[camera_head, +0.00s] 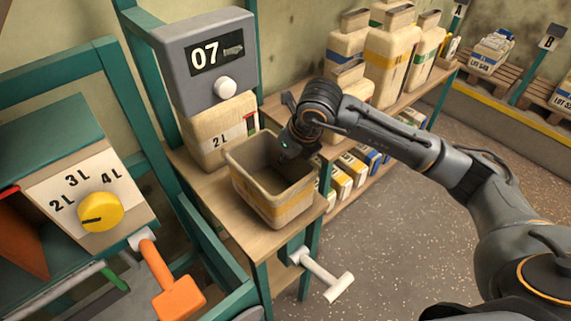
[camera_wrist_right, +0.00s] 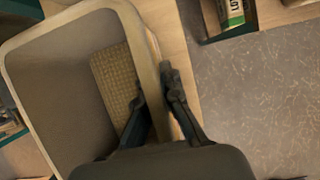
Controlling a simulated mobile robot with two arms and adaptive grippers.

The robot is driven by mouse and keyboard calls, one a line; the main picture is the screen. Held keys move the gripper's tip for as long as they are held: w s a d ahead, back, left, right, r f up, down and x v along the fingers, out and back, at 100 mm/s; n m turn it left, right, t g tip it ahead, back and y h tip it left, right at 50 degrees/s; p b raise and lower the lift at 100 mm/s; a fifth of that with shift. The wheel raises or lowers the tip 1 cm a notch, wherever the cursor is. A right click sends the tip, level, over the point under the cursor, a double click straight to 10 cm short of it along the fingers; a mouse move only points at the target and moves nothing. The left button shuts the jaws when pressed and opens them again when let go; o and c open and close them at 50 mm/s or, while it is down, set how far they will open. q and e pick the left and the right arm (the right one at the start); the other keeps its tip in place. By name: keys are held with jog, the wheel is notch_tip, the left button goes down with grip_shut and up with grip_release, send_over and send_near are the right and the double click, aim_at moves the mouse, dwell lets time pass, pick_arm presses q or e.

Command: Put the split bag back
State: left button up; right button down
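I cannot single out a split bag by any visible tear. An open tan bin (camera_head: 264,197) with a yellow band stands on the wooden bench. My right gripper (camera_head: 292,146) reaches down to the bin's right rim. In the right wrist view its two fingers (camera_wrist_right: 153,88) straddle the rim of the bin (camera_wrist_right: 46,110), one inside and one outside, close against the wall. A tan woven patch (camera_wrist_right: 113,85) shows inside the bin. Its link to a bag is unclear. Labelled bags (camera_head: 490,52) lie on a pallet at the far right. My left gripper is out of view.
A grey box reading 07 (camera_head: 207,58) with a white knob stands over a tan 2L container (camera_head: 222,127). A dial panel (camera_head: 84,192) and an orange lever (camera_head: 172,287) are at left. Tan containers (camera_head: 388,50) stand on the back shelf. Open floor (camera_head: 390,240) lies at right.

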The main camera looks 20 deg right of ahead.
jog(key=shift+f, duration=0.95)
jog(key=c, duration=1.5)
grip_release()
jog(key=shift+r, duration=0.1)
jog(key=v, duration=1.2)
